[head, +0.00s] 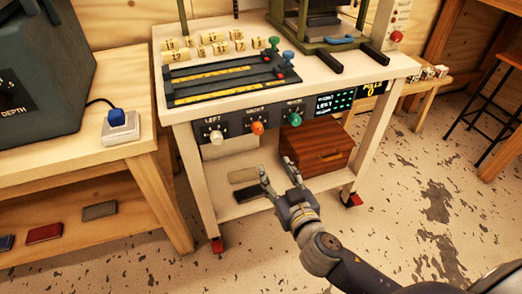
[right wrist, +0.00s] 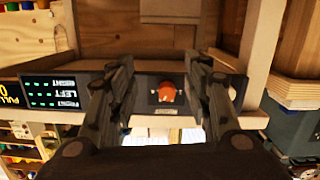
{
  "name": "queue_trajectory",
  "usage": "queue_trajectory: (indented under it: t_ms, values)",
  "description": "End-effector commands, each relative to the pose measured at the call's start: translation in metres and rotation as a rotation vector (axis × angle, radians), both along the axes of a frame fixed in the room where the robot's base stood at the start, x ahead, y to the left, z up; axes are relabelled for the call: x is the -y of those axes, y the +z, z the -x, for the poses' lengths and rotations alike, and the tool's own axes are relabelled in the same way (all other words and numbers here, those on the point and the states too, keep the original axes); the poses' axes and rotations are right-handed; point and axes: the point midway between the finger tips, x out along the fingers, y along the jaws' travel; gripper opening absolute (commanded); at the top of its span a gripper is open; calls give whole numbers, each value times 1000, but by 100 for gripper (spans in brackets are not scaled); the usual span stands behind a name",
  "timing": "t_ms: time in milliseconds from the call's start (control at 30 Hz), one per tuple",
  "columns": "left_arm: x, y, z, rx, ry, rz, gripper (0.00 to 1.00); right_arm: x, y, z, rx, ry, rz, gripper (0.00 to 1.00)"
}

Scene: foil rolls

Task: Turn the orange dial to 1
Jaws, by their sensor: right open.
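The orange dial (head: 257,127) is the middle one of three on the dark front panel of the white workbench. A white dial (head: 216,137) sits to its left and a green dial (head: 295,119) to its right. My right gripper (head: 278,168) is open and empty, in front of and below the panel in the head view. In the right wrist view, the orange dial (right wrist: 166,92) shows between the two open fingers (right wrist: 163,100), apart from both. The marks around the dial are too small to read. My left gripper is not in view.
A lit display (head: 336,102) sits right of the dials. A wooden box (head: 316,148) stands on the bench's lower shelf, behind my right gripper. A wooden table (head: 85,155) with a blue button (head: 117,117) stands at left. The floor in front is clear.

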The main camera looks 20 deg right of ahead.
Motion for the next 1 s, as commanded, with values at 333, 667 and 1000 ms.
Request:
queue_trajectory:
  t_ms: [333, 667, 1000]
  values:
    - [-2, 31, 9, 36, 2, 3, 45, -10, 56, 12, 149, 13, -94, 45]
    - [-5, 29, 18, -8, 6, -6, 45, -12, 58, -29, 150, 13, -93, 45]
    - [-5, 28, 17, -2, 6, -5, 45, -13, 57, -76, 148, 13, -93, 45]
